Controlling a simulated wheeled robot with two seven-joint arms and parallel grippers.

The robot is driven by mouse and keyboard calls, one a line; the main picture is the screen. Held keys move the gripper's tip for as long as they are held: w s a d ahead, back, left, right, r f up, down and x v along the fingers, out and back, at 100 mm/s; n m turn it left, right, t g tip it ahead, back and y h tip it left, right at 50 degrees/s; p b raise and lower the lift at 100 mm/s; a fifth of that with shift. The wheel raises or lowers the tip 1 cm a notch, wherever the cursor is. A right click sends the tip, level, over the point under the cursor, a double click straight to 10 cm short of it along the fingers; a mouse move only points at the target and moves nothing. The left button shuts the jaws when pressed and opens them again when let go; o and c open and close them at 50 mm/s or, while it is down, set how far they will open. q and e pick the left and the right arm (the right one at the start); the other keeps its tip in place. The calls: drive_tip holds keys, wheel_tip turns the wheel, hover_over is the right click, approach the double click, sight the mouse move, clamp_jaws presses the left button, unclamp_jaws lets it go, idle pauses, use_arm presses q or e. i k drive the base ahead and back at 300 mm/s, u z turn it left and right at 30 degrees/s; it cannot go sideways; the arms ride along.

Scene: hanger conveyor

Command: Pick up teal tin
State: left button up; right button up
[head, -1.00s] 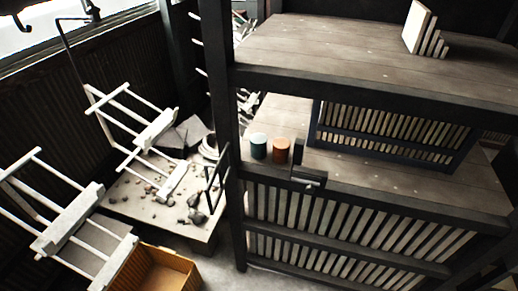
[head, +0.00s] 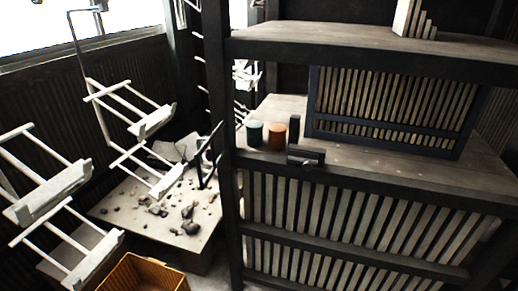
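The teal tin (head: 255,135) stands upright on the middle shelf (head: 400,165) of the dark rack, near its left post. It is a short cylinder with a pale top. An orange-brown tin (head: 277,136) stands close to its right. Neither of my grippers can be made out in the head view.
A dark bracket (head: 306,156) sits on the shelf's front edge, right of the tins. A slatted panel (head: 395,110) stands behind. White hanging racks (head: 65,190), a table with stones (head: 190,222) and a yellow crate (head: 145,272) are at left.

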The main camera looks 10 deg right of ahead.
sight(254, 128)
drive_tip(key=u, duration=1.15)
drive_tip(key=i, duration=0.8)
drive_tip(key=z, duration=0.3)
